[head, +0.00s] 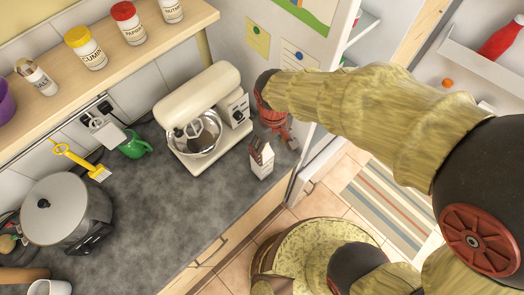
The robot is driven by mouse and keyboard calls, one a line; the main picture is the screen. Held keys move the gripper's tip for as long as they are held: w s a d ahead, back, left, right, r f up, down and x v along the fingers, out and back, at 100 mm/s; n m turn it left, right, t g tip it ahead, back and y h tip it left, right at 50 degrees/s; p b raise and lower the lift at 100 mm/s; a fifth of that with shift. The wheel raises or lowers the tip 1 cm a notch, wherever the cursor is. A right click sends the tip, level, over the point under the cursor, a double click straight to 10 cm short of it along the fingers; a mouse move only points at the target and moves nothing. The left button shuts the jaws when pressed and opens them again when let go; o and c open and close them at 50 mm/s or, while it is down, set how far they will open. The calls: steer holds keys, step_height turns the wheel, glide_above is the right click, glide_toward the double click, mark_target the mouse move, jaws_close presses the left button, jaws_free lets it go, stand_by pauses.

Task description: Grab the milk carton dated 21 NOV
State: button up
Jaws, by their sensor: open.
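No carton dated 21 NOV can be made out. My gripper (281,141), red and dark, is open at the end of my arm.
A cream stand mixer (205,110) with a metal bowl stands left of my gripper. A large pot (66,212) is at the counter's left. The fridge is open at right, with a red bottle (502,38) in its door. A striped rug (385,195) lies on the floor.

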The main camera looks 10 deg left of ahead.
steer(key=shift+w+a+f+n, duration=0.2)
steer(key=shift+a+n, duration=0.05)
steer(key=shift+a, duration=0.25)
steer(key=shift+w+a+f+n, duration=0.15)
steer(key=shift+a+f+n, duration=0.1)
steer(key=shift+a, duration=0.25)
steer(key=shift+w+a+f, duration=0.15)
steer(key=shift+w+f, duration=0.05)
steer(key=shift+f, duration=0.05)
step_height(320, 180, down, 7)
steer(key=shift+w+a+f, duration=0.15)
steer(key=shift+a, duration=0.1)
jaws_close()
stand_by(0.4)
